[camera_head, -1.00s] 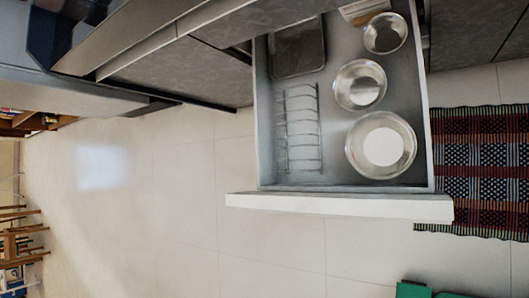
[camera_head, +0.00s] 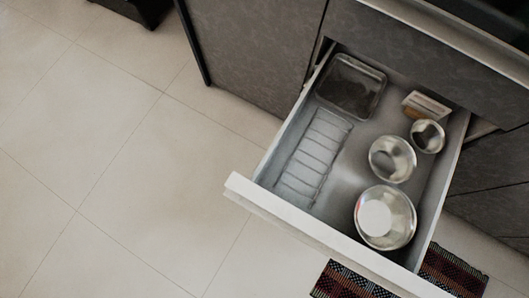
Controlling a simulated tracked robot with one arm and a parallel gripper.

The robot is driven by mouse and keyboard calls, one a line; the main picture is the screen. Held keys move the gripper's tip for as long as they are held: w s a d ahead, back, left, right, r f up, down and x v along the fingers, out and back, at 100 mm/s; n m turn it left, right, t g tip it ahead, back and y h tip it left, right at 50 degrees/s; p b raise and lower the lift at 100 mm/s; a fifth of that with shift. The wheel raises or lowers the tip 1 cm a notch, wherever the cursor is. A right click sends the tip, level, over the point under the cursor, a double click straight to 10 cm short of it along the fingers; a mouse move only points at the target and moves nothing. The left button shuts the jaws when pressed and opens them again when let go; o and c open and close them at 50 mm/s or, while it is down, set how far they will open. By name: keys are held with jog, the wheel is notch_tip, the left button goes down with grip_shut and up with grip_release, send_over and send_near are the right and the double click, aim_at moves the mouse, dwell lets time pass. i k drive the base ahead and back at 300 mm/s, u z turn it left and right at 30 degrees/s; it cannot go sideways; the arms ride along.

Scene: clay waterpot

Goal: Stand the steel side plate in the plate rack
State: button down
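The plate rack (camera_head: 313,160) is a low wire rack with several thin bars. It lies along the left side of the open drawer (camera_head: 335,237) and looks empty. I cannot make out a steel side plate in this view. My gripper is not in view, so I cannot see what it holds.
Three shiny round bowls, large (camera_head: 398,222), medium (camera_head: 392,159) and small (camera_head: 427,136), stand right of the rack. A dark rectangular tray (camera_head: 351,86) and a small box (camera_head: 427,104) lie at the back. A woven mat (camera_head: 343,283) lies below the drawer.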

aim_at(310, 181)
jog(key=u, duration=0.45)
jog(key=i, duration=1.25)
jog(key=z, duration=0.4)
